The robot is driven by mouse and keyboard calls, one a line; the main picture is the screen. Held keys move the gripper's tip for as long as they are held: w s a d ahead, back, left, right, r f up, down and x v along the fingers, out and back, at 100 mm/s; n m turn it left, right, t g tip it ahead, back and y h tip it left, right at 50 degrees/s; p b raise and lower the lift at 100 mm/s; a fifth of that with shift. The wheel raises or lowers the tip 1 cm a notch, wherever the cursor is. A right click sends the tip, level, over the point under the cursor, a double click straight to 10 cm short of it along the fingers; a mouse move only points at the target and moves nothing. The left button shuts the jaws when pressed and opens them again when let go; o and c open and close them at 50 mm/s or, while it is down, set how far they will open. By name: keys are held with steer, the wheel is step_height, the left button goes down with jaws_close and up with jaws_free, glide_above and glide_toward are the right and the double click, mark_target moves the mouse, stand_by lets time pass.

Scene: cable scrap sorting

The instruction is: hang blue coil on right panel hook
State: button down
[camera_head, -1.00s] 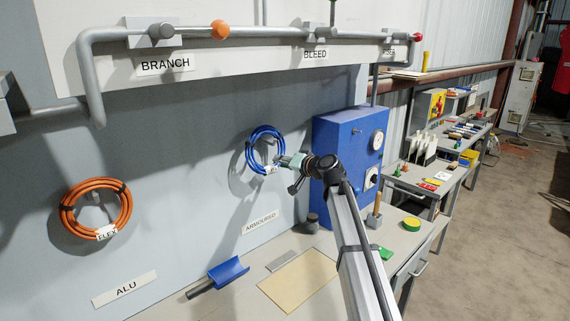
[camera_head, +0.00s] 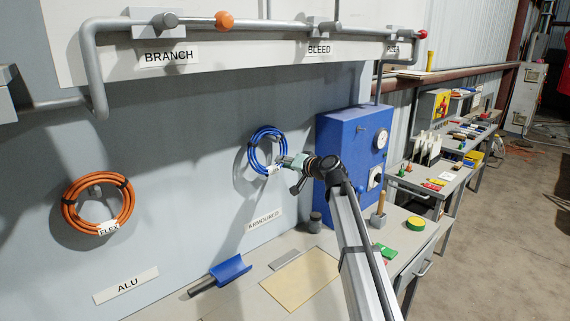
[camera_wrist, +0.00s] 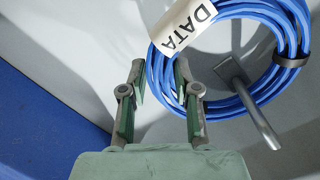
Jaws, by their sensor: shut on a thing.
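The blue coil (camera_head: 267,150), with black ties and a white DATA tag (camera_wrist: 184,25), is against the grey panel (camera_head: 190,130) in the head view. In the wrist view the blue coil (camera_wrist: 292,30) fills the upper right. The grey hook peg (camera_wrist: 257,112) shows inside its ring and passes in front of the lower strands, so it appears to go through the ring. My gripper (camera_head: 286,162) is at the coil's lower right edge. In the wrist view my gripper (camera_wrist: 160,78) is shut on the coil near the tag; the exact grip is partly hidden.
A blue box with a gauge (camera_head: 352,150) stands close right of my gripper. An orange FLEX coil (camera_head: 70,212) hangs at left. A pipe rail (camera_head: 270,30) runs above. The bench (camera_head: 240,304) below holds a blue scoop (camera_head: 230,268) and a tan board (camera_head: 300,280).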

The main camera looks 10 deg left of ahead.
steer(key=c, duration=0.8)
jaws_free()
steer(key=shift+o, duration=0.2)
steer(key=shift+s, duration=0.1)
